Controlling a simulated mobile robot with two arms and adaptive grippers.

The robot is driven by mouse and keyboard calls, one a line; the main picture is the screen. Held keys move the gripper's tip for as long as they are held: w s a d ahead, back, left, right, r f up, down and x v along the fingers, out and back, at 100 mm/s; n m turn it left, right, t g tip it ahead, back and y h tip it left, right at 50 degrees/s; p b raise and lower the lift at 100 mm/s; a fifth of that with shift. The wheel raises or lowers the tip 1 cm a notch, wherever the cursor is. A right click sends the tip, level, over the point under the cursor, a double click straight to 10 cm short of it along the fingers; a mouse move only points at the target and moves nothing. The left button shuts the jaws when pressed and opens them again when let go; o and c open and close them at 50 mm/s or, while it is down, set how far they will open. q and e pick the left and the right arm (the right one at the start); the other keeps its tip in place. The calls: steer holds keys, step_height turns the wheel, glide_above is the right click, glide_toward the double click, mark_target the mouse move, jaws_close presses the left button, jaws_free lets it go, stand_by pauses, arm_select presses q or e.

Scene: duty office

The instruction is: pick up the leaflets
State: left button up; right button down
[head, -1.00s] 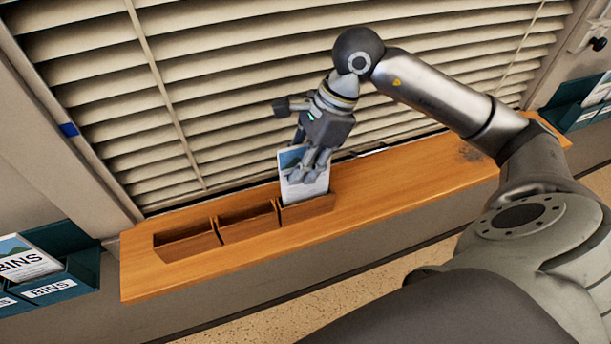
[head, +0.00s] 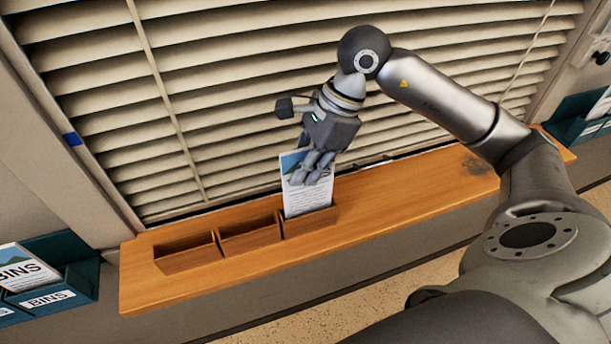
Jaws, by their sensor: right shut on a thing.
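The leaflets (head: 306,199) stand upright in the right-hand compartment of a wooden holder (head: 250,246) on the sill. They are white with printed lines and a blue and green picture at the top. My right gripper (head: 308,180) reaches down from above and is shut on the leaflets near their upper part. Its fingers hide part of the front. The lower end of the leaflets is hidden behind the compartment's front wall. The middle and left compartments look empty. My left gripper is not in view.
The wooden sill (head: 420,191) runs below closed blinds (head: 240,90), close behind the gripper. A dark green rack with "BINS" leaflets (head: 25,268) is at the lower left. Another green rack (head: 580,125) is at the right edge. The sill right of the holder is mostly clear.

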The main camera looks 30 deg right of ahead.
mark_target(300, 150)
step_height(300, 150, up, 8)
steer(key=shift+f+b, duration=0.2)
steer(key=shift+b, duration=0.6)
steer(key=shift+r, duration=0.15)
steer(key=c, duration=2.1)
jaws_free()
jaws_close()
